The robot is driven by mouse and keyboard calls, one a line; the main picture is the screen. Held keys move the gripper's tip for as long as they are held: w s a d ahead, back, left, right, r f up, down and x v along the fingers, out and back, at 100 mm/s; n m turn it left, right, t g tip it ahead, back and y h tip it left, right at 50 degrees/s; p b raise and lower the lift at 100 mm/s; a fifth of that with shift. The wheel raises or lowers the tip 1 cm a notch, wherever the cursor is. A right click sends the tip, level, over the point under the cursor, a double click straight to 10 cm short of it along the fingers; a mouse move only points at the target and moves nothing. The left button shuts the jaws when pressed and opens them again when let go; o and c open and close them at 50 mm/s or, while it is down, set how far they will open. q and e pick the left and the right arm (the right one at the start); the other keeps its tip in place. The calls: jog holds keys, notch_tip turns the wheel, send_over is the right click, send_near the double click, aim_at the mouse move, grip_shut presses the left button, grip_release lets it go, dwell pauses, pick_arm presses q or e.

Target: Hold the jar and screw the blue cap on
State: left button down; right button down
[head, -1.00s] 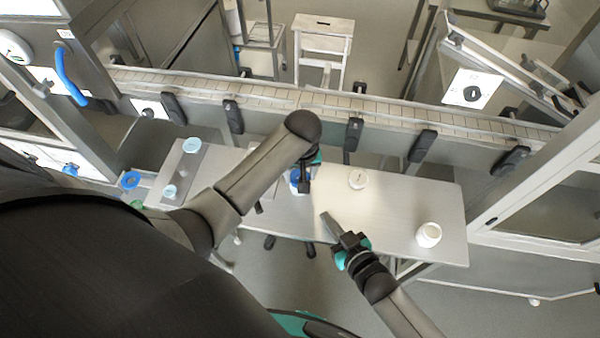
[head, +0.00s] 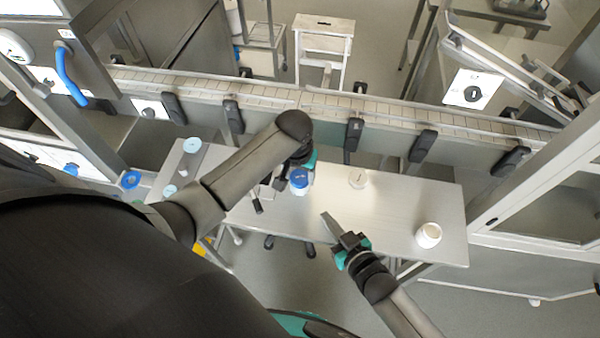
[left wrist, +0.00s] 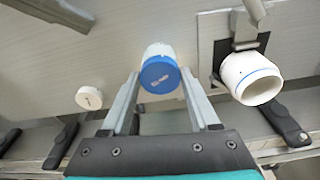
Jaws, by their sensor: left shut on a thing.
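A white jar with a blue cap (head: 299,176) on its top end is near the middle of the table. In the left wrist view the blue cap (left wrist: 160,75) faces the camera between the fingertips, with the jar's white body (left wrist: 158,50) behind it. My left gripper (head: 303,166) is shut on the capped jar. I cannot tell whether the jar touches the table or how tightly the cap sits. My right gripper (head: 328,222) hovers lower right of the jar, apart from it and empty. Its finger gap cannot be made out.
A white round lid (head: 357,178) lies right of the jar, a white tub (head: 428,235) farther right. A white cylinder with a blue ring (left wrist: 250,78) sits by a grey bracket. Pale blue discs (head: 192,145) lie at the table's left end. A conveyor (head: 330,105) runs behind.

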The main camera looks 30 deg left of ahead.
pick_arm(q)
jog(key=shift+m, duration=0.4)
jog(key=m+h, duration=0.1)
jog(key=m, duration=0.4)
jog(key=shift+a+m, duration=0.15)
jog(key=shift+m, duration=0.15)
jog(key=m, duration=0.3)
jog(key=shift+w+a+g, duration=0.1)
jog(key=shift+g, duration=0.2)
jog(key=m, duration=0.2)
jog(key=shift+m+h, duration=0.4)
